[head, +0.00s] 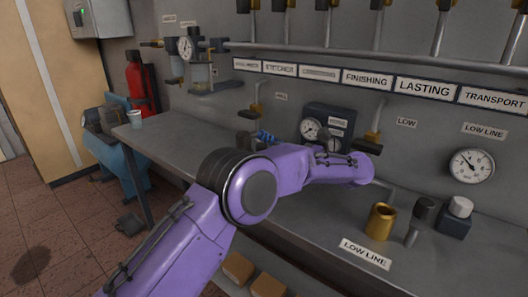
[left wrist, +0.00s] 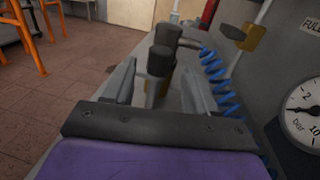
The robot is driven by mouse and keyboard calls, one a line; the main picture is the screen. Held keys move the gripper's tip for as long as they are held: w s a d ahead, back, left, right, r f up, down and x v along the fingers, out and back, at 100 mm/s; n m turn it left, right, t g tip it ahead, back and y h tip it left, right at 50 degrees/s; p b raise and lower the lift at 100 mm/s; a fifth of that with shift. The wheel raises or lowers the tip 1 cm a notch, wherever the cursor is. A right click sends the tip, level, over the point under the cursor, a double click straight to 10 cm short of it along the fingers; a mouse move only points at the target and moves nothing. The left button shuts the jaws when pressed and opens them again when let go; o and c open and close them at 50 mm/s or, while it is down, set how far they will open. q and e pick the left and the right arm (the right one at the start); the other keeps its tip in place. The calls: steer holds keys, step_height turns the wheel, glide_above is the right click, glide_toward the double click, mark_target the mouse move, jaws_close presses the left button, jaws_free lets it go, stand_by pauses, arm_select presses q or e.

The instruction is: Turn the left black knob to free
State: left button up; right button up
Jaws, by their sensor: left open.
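Two black knobs stand upright on the bench in the left wrist view: a nearer one (left wrist: 161,61) on a pale stem and one just behind it (left wrist: 168,35). In the head view a black knob (head: 246,140) shows just above my arm's elbow, beside a blue coiled hose (head: 266,136). My left gripper (left wrist: 158,88) is open, with one finger on each side of the nearer knob as seen; I cannot tell whether they touch it. In the head view the gripper is hidden behind my purple arm. My right gripper is not in view.
The blue coiled hose (left wrist: 220,78) and a pressure gauge (left wrist: 303,112) lie close on the right in the left wrist view. A brass cup (head: 380,222) and another black-topped post (head: 423,209) stand on the right bench. The left bench (head: 185,138) is mostly clear.

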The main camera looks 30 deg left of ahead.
arm_select(q)
steer(key=d, duration=0.5)
steer(key=shift+w, duration=0.25)
